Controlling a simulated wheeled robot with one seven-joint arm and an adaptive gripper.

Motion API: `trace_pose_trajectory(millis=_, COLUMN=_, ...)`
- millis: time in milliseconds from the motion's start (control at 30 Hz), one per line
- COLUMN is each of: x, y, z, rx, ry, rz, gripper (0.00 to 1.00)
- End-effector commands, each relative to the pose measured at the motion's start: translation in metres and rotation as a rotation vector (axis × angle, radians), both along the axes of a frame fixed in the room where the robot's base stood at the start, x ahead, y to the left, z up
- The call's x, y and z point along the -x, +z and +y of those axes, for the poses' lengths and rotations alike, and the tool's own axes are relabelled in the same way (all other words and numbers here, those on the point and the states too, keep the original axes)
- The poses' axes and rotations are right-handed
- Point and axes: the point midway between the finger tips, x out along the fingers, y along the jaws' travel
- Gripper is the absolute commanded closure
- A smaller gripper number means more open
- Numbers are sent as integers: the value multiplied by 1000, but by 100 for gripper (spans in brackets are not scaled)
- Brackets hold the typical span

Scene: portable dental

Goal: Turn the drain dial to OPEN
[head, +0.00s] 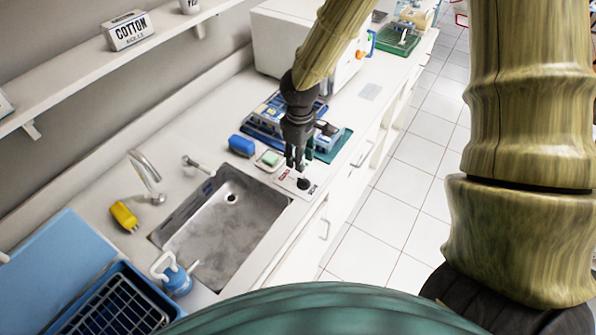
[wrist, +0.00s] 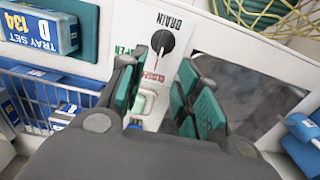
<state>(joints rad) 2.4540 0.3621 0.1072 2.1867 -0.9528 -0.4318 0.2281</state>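The drain dial (head: 303,183) is a round black knob on the white counter's front edge, beside the sink's near right corner. In the wrist view the dial (wrist: 162,42) sits beside the word DRAIN, with a red CLOSED label (wrist: 153,69) and a green OPEN label (wrist: 123,50) partly hidden by a finger. A light mark on the knob seems to face CLOSED. My gripper (head: 297,163) points down just above and behind the dial. In the wrist view its teal-padded fingers (wrist: 157,75) are apart and empty, with the dial beyond their tips, not between them.
The metal sink (head: 225,225) lies left of the dial. A green soap dish (head: 270,158), a blue sponge (head: 241,146) and a teal tray (head: 335,148) with a boxed set are close behind. A blue jug (head: 175,275) stands by the sink's front. The floor right of the counter is clear.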

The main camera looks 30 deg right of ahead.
Motion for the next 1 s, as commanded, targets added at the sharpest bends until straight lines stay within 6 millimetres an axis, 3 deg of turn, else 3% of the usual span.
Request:
trace_pose_trajectory(millis=600, x=-1, y=-63, z=3, rx=0, ry=5, rz=0, gripper=67)
trace_pose_trajectory(millis=1000, x=-1, y=-76, z=3, rx=-2, ry=4, rz=-1, gripper=67)
